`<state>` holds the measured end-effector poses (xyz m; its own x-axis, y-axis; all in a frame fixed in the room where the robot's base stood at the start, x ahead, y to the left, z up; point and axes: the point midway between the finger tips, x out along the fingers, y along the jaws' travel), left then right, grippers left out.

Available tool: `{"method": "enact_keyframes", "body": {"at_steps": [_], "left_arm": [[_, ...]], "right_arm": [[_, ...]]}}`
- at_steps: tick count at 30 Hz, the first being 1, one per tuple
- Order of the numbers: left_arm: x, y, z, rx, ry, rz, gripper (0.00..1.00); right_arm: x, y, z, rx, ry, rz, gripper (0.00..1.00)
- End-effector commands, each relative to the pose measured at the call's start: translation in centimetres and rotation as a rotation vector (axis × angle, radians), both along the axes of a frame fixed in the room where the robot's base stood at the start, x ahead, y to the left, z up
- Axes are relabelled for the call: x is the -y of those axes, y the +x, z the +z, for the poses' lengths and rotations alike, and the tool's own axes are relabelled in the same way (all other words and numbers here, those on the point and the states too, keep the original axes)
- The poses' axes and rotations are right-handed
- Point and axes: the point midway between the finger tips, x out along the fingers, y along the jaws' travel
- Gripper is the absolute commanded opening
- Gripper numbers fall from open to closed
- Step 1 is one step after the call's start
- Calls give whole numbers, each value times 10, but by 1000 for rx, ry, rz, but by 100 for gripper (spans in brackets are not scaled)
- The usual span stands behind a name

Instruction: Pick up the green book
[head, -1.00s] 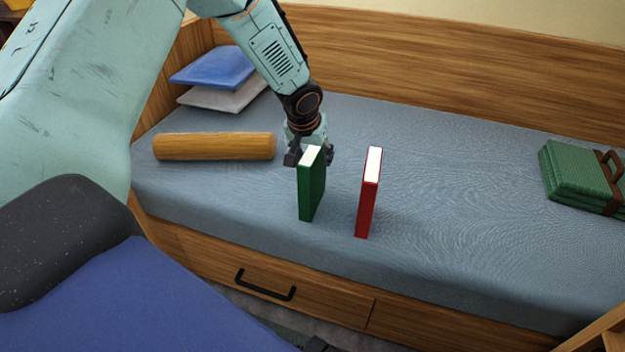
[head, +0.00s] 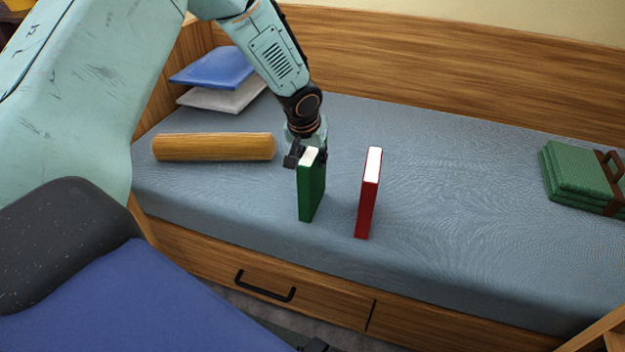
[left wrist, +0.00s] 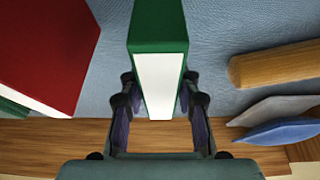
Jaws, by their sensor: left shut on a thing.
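The green book (head: 311,192) stands upright on the blue-grey mattress, its white page edge facing up. My left gripper (head: 306,156) comes down from above and is shut on the upper part of the green book. In the left wrist view the green book (left wrist: 158,45) sits between the two fingers (left wrist: 157,100), one on each side. The book's lower end still appears to rest on the mattress. My right gripper is not clearly in view.
A red book (head: 368,195) stands upright just right of the green one, with a gap between. A wooden-coloured bolster (head: 214,146) lies to the left, with blue (head: 213,66) and grey cushions behind. A folded green bundle (head: 580,175) lies far right. The mattress (head: 470,190) between is clear.

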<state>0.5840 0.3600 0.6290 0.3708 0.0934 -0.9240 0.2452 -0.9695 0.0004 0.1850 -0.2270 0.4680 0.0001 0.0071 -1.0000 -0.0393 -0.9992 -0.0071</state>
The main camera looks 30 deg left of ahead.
Motion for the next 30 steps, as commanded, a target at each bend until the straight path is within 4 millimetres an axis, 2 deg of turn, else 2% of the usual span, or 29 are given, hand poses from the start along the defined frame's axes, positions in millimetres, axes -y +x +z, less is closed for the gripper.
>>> {"method": "enact_keyframes", "body": {"at_steps": [1, 9, 30], "left_arm": [[0, 0, 0, 0, 0, 0, 21], [0, 0, 0, 0, 0, 0, 0], [0, 1, 4, 2, 0, 0, 0]], "right_arm": [[0, 0, 0, 0, 0, 0, 50], [0, 0, 0, 0, 0, 0, 50], [0, 0, 3, 0, 0, 0, 50]]}}
